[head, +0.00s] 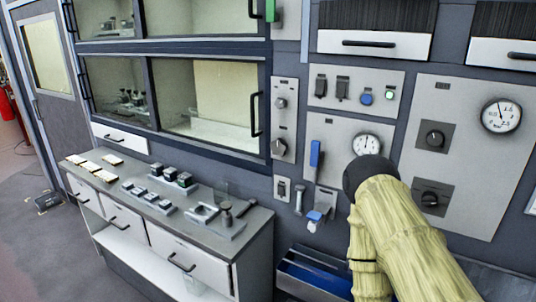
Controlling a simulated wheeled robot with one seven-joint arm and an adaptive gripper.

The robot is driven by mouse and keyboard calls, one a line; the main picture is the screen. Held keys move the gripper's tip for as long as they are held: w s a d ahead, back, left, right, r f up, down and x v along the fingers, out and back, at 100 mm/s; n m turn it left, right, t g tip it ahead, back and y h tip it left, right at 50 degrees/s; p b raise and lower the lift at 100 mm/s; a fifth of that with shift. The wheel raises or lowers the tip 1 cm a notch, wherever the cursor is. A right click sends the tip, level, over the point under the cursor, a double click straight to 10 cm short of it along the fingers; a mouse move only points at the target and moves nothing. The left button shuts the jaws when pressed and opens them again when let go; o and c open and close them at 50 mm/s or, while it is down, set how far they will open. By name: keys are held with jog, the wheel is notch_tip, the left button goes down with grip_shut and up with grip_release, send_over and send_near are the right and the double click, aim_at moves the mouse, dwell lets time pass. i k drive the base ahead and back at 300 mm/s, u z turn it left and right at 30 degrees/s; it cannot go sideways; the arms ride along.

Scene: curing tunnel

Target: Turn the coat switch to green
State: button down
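I see no label that I can read, so I cannot tell which control is the coat switch. On the right panel are two dark rotary switches, an upper one (435,137) and a lower one (433,198). A narrow panel left of centre has an upper round knob (281,103) and a lower one (279,147). A small panel at the top has two black switches, a blue button (366,97) and a green-lit button (390,94). My yellow-sleeved arm with a dark end reaches up in front of the panels. My gripper's fingers do not show.
A blue-handled lever (317,155) stands beside a gauge (366,145); a larger gauge (501,116) is at right. A grey bench (240,212) with small parts stands at left, below glazed cabinets (205,97). A blue bin (312,275) is low at centre. Floor is open at far left.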

aim_at(429, 199)
jog(key=z, duration=1.3)
